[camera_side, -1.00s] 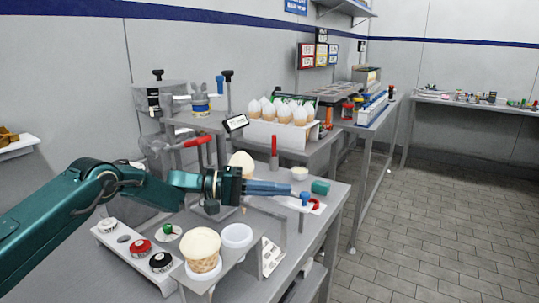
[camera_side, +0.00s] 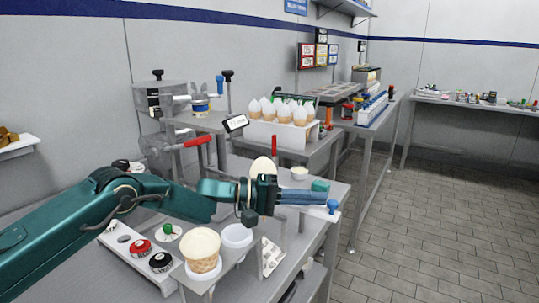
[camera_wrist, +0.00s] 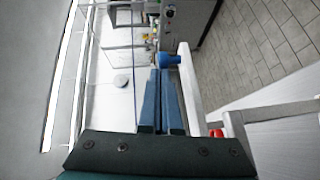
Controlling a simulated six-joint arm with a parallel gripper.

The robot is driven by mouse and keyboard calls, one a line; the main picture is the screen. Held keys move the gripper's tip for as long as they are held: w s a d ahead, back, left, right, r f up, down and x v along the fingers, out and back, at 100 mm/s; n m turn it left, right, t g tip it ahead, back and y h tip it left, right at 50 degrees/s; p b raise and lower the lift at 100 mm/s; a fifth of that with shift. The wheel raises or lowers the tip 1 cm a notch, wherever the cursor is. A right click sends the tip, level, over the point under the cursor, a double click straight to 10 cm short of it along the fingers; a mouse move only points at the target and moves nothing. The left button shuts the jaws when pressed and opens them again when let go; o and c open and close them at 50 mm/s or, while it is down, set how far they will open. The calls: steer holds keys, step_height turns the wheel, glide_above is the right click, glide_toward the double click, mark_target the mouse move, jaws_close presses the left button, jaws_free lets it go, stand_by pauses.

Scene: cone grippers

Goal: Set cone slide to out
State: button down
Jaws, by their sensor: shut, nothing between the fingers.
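The cone slide's blue knob (camera_side: 332,206) is at the right edge of the bench in the side view. It also shows in the wrist view (camera_wrist: 170,59), just ahead of my fingertips beside a pale bar (camera_wrist: 192,100). My gripper (camera_side: 325,198) is shut and empty, its blue fingers pointing right and ending at the knob. They look close to or touching it; I cannot tell which. Most of the slide is hidden behind my gripper. In the wrist view my gripper (camera_wrist: 160,80) has its two fingers side by side.
A teal block (camera_side: 320,186) sits just behind my fingers. A red-handled lever (camera_side: 274,148) rises behind. Open floor lies to the right.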

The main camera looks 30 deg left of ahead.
steer(key=shift+s+d, duration=0.1)
steer(key=shift+d, duration=0.95)
